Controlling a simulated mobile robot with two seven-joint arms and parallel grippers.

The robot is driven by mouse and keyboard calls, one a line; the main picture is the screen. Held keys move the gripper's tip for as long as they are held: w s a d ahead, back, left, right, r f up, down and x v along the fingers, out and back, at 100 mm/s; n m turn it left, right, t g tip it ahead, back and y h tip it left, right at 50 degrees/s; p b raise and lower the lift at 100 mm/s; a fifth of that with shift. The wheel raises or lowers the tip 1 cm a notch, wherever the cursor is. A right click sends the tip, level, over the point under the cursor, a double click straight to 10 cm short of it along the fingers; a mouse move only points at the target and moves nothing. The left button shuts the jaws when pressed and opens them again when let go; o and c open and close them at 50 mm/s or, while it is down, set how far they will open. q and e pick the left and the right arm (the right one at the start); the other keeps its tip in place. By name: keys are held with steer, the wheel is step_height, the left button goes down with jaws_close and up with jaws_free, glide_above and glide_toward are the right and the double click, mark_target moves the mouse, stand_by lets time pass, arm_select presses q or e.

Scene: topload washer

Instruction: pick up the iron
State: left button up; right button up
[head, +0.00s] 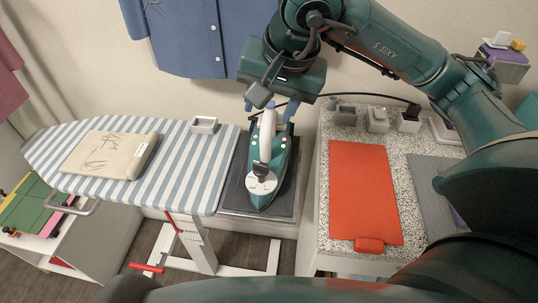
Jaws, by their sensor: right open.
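The iron (272,182) has a teal body with a white and dark handle. It stands on a dark mat (234,190) on a low surface between the ironing board and the speckled counter. My right gripper (268,112) is open at the far end of the iron, its fingers pointing down by the back of the handle. I cannot tell whether the fingers touch it. My left gripper does not show.
A striped ironing board (190,170) at the left bears a folded beige item (108,153) and a small white tray (204,125). The speckled counter (322,180) at the right carries an orange-red mat (362,190) and several small boxes. Blue clothing (190,35) hangs behind.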

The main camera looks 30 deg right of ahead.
mark_target(268, 120)
steer(key=shift+t+h, duration=0.5)
steer(key=shift+h, duration=0.2)
steer(key=w+d+f, duration=0.1)
steer(key=w+f, duration=0.1)
steer(key=w+d+f, duration=0.1)
steer(key=d+f, duration=0.1)
steer(key=shift+w+d+f, duration=0.15)
steer(key=shift+w+f, duration=0.05)
steer(key=shift+w, duration=0.15)
steer(key=x, duration=0.1)
steer(key=p+x, duration=0.1)
steer(key=x, duration=0.1)
steer(key=a+x, duration=0.1)
steer(key=x, duration=0.1)
steer(key=shift+w+f, duration=0.1)
steer(key=shift+f, duration=0.15)
steer(key=shift+w+f, duration=0.2)
steer(key=shift+f, duration=0.25)
jaws_close()
steer(key=shift+r, duration=0.15)
